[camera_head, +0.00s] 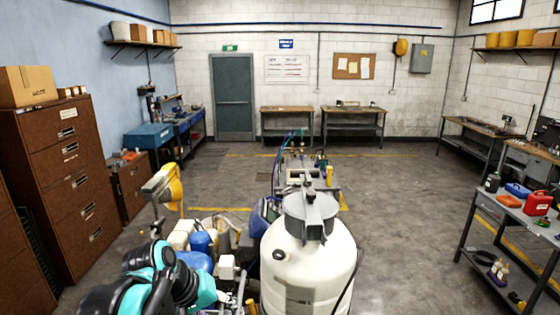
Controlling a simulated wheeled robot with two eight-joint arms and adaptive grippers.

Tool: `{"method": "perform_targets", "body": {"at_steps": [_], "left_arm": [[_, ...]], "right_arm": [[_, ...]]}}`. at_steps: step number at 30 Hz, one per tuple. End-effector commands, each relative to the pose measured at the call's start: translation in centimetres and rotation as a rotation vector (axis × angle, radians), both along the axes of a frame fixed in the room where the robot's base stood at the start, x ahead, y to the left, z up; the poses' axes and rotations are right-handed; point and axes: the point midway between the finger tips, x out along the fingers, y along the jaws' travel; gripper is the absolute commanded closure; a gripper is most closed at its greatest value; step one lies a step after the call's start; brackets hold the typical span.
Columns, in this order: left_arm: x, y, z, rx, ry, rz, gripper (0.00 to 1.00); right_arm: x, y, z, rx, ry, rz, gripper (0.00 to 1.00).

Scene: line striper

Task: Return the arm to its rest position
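My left arm, teal and black, comes in at the bottom left, in front of the line striper's clutter of parts. No gripper fingers can be made out on it. My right arm and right gripper are not in view. The line striper stands in the lower middle, with a large white tank (309,270) topped by a grey lid (309,215). Blue and white containers (200,243) crowd its left side, just beyond my arm. Hoses and metal fittings (300,160) rise behind the tank.
A yellow-and-white upright object (165,185) stands beyond my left arm. Brown drawer cabinets (68,170) line the left. A grey shelf table (510,215) with a red can (537,203) stands at right. The concrete floor (410,220) between the tank and this table is clear.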

Motion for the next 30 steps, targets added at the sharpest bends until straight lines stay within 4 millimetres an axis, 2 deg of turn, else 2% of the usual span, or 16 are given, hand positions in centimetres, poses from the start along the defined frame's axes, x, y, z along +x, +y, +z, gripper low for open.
{"method": "perform_targets", "body": {"at_steps": [1,6,15,18,23,26,30], "left_arm": [[-2.0,0.5,-1.5,0.057,-0.039,-0.014,0.54],[-6.3,2.6,-5.6,0.235,-0.164,-0.064,0.54],[-11.1,5.2,-11.4,0.466,-0.329,-0.154,0.54],[-10.7,5.2,-14.3,0.459,-0.323,-0.15,0.54],[-10.7,5.2,-18.0,0.457,-0.322,-0.148,0.54],[-10.7,5.2,-21.0,0.456,-0.321,-0.148,0.54],[-10.7,5.2,-26.0,0.455,-0.321,-0.147,0.54]], "right_arm": [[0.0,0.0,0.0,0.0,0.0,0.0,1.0],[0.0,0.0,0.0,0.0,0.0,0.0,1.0],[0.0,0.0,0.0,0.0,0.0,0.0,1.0],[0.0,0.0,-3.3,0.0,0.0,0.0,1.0],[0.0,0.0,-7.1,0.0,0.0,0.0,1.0],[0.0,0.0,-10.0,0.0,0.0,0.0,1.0],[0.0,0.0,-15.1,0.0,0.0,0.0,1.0]]}}
